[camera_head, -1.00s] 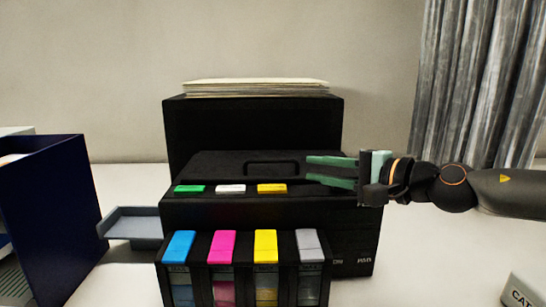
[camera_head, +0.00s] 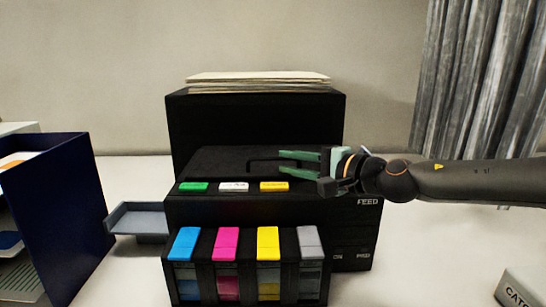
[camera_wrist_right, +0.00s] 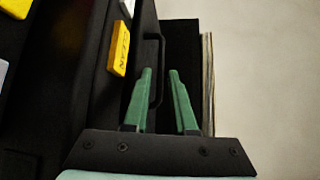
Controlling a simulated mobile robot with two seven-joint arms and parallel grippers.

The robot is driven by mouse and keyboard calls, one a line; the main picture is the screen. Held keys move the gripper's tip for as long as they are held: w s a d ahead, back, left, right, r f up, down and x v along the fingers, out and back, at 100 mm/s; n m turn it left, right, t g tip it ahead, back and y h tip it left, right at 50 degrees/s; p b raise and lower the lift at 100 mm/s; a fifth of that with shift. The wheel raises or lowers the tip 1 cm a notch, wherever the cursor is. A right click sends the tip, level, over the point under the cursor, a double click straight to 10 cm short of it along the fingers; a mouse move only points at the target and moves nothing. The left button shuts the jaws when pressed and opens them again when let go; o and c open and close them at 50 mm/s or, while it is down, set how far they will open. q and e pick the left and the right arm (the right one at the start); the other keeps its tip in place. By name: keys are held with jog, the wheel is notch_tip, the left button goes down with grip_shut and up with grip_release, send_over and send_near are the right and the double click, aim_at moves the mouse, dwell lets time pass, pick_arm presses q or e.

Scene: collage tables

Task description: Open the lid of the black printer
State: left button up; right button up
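The black printer (camera_head: 345,225) stands on the white table, with its lid (camera_head: 215,160) lying shut on top. A black loop handle (camera_head: 252,166) on the lid is partly hidden by my right gripper (camera_head: 281,162). The right gripper's green fingers are apart and point left over the handle. In the right wrist view, the handle's outer bar (camera_wrist_right: 161,60) appears between the two open fingertips of the gripper (camera_wrist_right: 160,71); whether they touch it I cannot tell. My left gripper is not in view.
Green, white and yellow buttons (camera_head: 274,186) line the lid's front. Coloured ink tanks (camera_head: 268,245) stand before the printer. A paper stack (camera_head: 258,80) tops its tall back part. A grey tray (camera_head: 140,220) and a blue file holder (camera_head: 65,210) are at the left.

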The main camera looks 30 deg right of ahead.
aim_at(275, 160)
jog(key=shift+x, duration=1.85)
jog(key=shift+w+a+f+b, duration=0.15)
jog(key=shift+w+b, duration=0.2)
jog(key=shift+w, duration=0.35)
grip_shut()
